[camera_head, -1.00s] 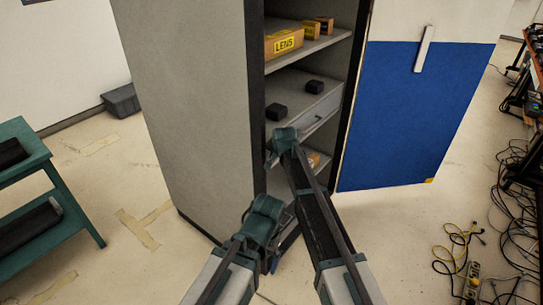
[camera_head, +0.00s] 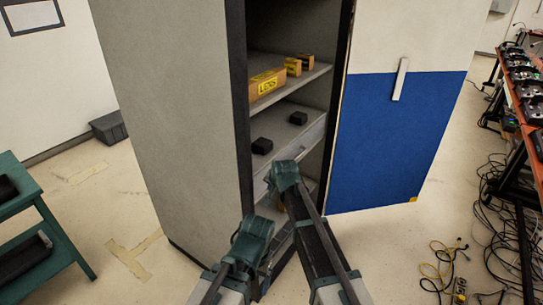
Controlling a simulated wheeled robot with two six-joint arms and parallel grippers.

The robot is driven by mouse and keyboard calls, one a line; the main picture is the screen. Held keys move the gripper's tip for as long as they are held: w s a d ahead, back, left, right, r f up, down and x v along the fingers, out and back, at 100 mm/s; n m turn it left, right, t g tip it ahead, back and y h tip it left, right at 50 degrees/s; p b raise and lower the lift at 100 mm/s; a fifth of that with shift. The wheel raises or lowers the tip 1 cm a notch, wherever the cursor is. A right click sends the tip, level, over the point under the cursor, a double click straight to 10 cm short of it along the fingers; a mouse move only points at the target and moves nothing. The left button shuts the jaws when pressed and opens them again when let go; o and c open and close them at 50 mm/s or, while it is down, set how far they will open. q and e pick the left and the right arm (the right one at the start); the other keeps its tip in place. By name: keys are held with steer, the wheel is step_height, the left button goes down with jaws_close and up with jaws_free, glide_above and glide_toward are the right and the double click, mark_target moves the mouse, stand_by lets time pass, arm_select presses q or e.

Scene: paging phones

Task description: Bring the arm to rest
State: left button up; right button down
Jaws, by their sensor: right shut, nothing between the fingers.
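My right arm comes in from the bottom and reaches up toward the open grey cabinet (camera_head: 175,120). My right gripper (camera_head: 270,190) is at the cabinet's lower opening, in front of the drawer (camera_head: 308,142); its fingers are mostly hidden behind its wrist, and it holds nothing that I can see. My left arm is folded at the bottom centre, left of the right arm. The left gripper's fingers are hidden below its teal joint.
The blue and white cabinet door (camera_head: 395,140) stands open on the right. A green cart (camera_head: 45,215) stands left. Cables (camera_head: 500,230) lie on the floor at right.

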steer(key=s+d+f+n+g+h, duration=0.1)
steer(key=s+d+n+g, duration=0.1)
steer(key=s+d, duration=0.6)
steer(key=s+d+f+n+g, duration=0.2)
steer(key=s+d, duration=0.2)
steer(key=s, duration=0.7)
steer(key=s+d+f+n+g+h, duration=0.1)
steer(key=s+d+n+g, duration=0.1)
steer(key=s+d, duration=0.6)
steer(key=s+a+n, duration=0.1)
steer(key=s+a, duration=0.2)
steer(key=a, duration=0.3)
steer(key=s+a+n+g+h, duration=0.1)
steer(key=s+a+n, duration=0.1)
steer(key=s+a, duration=0.2)
steer(key=a, duration=0.3)
steer(key=shift+s, duration=0.2)
steer(key=shift+f, duration=0.1)
